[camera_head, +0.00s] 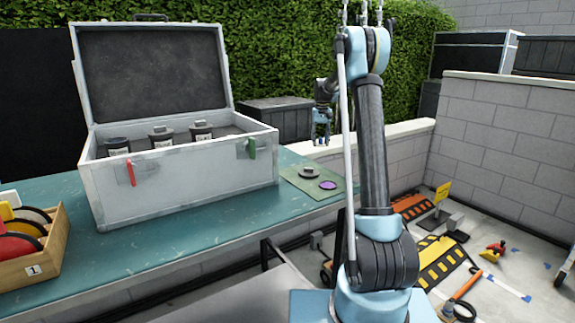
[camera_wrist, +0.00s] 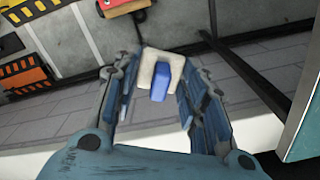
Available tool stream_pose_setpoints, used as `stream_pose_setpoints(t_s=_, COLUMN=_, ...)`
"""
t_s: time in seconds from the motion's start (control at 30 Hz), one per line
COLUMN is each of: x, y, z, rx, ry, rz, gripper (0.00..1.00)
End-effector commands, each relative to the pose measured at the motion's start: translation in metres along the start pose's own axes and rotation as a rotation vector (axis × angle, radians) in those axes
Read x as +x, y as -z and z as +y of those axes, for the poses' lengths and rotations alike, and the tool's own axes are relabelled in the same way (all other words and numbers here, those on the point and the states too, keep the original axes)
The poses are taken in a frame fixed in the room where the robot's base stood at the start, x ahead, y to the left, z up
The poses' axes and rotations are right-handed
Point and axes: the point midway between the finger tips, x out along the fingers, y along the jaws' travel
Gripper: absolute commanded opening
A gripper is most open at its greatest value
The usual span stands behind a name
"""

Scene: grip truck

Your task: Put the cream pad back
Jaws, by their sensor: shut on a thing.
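The cream pad (camera_wrist: 148,66) shows between my fingertips in the wrist view, with a blue block-like part (camera_wrist: 160,84) at its middle. My gripper (camera_wrist: 158,84) is shut on it. In the head view my gripper (camera_head: 321,139) hangs in the air in front of the low wall, to the right of the bench's far end. The pad is too small to make out there. Below the gripper and to its left, a green board (camera_head: 296,179) lies on the bench end with a grey knobbed piece (camera_head: 310,173) and a purple disc (camera_head: 328,185).
An open grey case (camera_head: 185,188) holding several dark knobbed pieces stands on the teal bench (camera_head: 160,246). A wooden box (camera_head: 36,266) with coloured discs is at left. Orange ramps (camera_head: 411,206), a yellow sign (camera_head: 442,193) and tools lie on the floor at right.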

Motion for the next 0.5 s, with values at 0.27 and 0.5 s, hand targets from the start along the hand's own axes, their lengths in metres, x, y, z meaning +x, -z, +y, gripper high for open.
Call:
stream_pose_setpoints(t_s=0.27, x=-0.054, y=-0.071, z=-0.081, rx=-0.161, ry=0.0, rz=-0.002, gripper=0.17)
stream_pose_setpoints(t_s=0.5, x=-0.089, y=-0.14, z=-0.135, rx=-0.297, ry=-0.001, rz=-0.004, gripper=0.17)
